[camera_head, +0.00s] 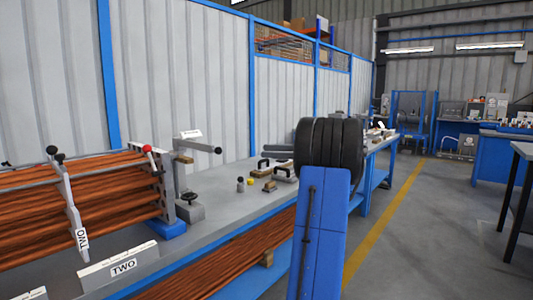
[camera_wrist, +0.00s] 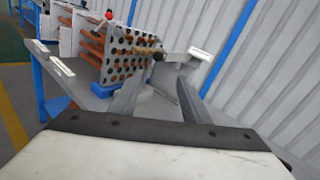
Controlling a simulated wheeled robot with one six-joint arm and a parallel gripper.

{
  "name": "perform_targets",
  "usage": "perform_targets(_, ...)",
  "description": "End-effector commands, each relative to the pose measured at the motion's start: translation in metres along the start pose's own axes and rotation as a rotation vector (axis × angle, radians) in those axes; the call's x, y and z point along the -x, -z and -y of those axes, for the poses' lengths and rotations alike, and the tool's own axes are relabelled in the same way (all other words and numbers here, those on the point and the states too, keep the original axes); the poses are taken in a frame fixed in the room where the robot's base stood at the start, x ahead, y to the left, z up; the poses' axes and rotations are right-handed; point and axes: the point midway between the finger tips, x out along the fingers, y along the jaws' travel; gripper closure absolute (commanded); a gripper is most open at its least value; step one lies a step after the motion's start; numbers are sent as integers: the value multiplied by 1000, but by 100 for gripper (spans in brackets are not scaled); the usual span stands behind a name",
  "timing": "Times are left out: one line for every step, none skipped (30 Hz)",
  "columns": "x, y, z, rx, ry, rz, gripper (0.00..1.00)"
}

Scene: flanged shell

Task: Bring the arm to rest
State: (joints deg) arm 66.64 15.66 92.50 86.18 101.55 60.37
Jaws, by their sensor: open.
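My gripper (camera_wrist: 160,78) shows in the wrist view with its two grey fingers spread apart and nothing between them. Beyond the fingers is a perforated end plate (camera_wrist: 133,58) with copper-coloured tubes, standing on the bench. In the head view the blue link and black ribbed joint of my arm stand upright in front of the bench; the gripper itself cannot be made out there. The tube bundle (camera_head: 85,205) lies at the left of the head view, with a grey lever plate and a red-knobbed lever (camera_head: 149,150).
The grey workbench (camera_head: 225,215) runs along a corrugated wall. It carries a hand-wheel clamp (camera_head: 190,208), small handled parts (camera_head: 285,172) and a plate marked TWO (camera_head: 123,267). More copper tubes lie below. Open floor (camera_head: 430,220) with a yellow line is to the right, beside a dark table (camera_head: 522,155).

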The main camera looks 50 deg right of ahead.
Motion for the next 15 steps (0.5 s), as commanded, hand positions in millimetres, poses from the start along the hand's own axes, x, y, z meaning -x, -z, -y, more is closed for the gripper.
perform_targets(0,0,0,0,0,0,57)
perform_targets(0,0,0,0,0,0,57)
perform_targets(0,0,0,0,0,0,57)
perform_targets(0,0,0,0,0,0,57)
perform_targets(0,0,0,0,0,0,57)
perform_targets(0,0,0,0,0,0,57)
perform_targets(0,0,0,0,0,0,57)
perform_targets(0,0,0,0,0,0,57)
perform_targets(-1,0,-1,1,-1,-1,57)
perform_targets(-3,0,-2,2,-3,-3,57)
perform_targets(-6,0,-4,5,-7,-7,57)
perform_targets(-12,-1,-8,10,-15,-15,57)
perform_targets(-18,-1,-12,16,-23,-25,57)
perform_targets(-25,0,-18,24,-33,-37,57)
perform_targets(-37,-1,-27,39,-52,-56,57)
